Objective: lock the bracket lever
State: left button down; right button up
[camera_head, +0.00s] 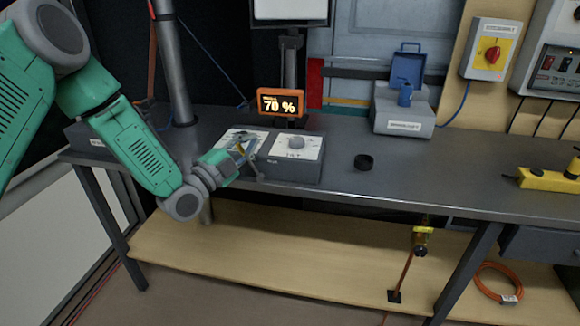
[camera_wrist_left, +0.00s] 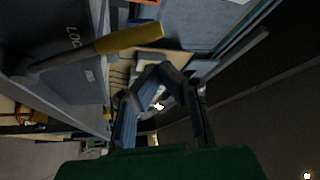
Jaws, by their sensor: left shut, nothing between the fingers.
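The bracket lever shows in the left wrist view as a dark arm with a yellow grip (camera_wrist_left: 130,39), lying across a grey panel with partly readable lettering starting "LOC". In the head view only a small yellow bit (camera_head: 240,148) shows beside my left gripper (camera_head: 246,152), at the left plate of the dark control box (camera_head: 290,169). My left gripper also shows in the left wrist view (camera_wrist_left: 158,72), with its fingers shut and nothing between them. The yellow grip appears just beyond the fingertips; I cannot tell whether they touch. My right gripper is in neither view.
A knob (camera_head: 296,143) sits on the box's right plate, below an orange display (camera_head: 281,103) reading 70 %. A black puck (camera_head: 364,162) and a grey-blue unit (camera_head: 403,110) stand further right on the bench (camera_head: 455,185). Bench space between the puck and yellow tool (camera_head: 545,180) is clear.

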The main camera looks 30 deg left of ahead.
pick_arm(q)
jog(key=a+n, duration=0.1)
jog(key=a+f+n+t+y+b, duration=0.1)
jog(key=a, duration=0.1)
jog(key=s+a+n+b, duration=0.1)
jog(key=n, duration=0.1)
jog(key=shift+a+f+t+y, duration=0.2)
jog(key=shift+f+t+y, duration=0.1)
jog(key=shift+f+t, duration=0.1)
jog(key=shift+a, duration=0.1)
dwell(0.3)
